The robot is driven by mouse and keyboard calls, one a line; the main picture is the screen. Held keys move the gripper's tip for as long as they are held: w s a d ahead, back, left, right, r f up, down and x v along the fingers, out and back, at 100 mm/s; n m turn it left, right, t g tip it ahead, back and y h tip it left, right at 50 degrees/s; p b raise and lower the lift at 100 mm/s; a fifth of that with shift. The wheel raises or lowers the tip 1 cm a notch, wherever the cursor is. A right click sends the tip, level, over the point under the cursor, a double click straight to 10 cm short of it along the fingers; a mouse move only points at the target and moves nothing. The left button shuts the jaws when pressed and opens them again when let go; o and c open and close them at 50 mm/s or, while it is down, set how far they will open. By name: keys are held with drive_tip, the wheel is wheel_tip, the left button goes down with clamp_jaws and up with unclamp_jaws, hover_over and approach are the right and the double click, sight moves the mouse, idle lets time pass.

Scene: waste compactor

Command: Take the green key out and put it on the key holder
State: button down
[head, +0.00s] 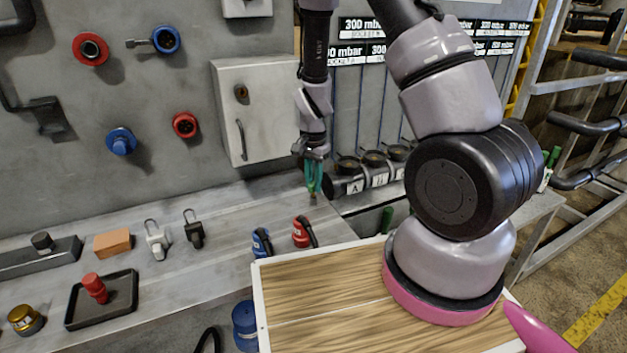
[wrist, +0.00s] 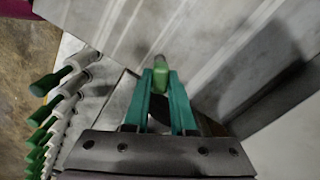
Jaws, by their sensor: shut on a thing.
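My gripper (head: 313,190) points down above the grey bench, right of the cabinet's lower edge. In the wrist view its teal fingers (wrist: 161,85) are closed around the green key (wrist: 161,76), whose green end shows between the fingertips. A paler tip extends past the green part. In the head view the fingers mostly hide the key, and a small brownish tip shows below them. The tip looks close to the bench; I cannot tell whether it touches. I cannot tell which thing is the key holder.
A grey cabinet (head: 257,110) with a lock and handle is on the wall. Blue (head: 262,242) and red (head: 303,232) padlock-like items stand on the bench (head: 205,258) below my gripper. Labelled black cylinders (head: 373,164) are to the right. Several green-ended handles (wrist: 45,84) line the wrist view's left.

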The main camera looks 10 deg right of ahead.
drive_tip(key=shift+f, duration=1)
idle(0.7)
drive_tip(key=c, duration=0.7)
unclamp_jaws()
drive_tip(key=shift+c, duration=0.2)
drive_tip(key=shift+r, duration=3.5)
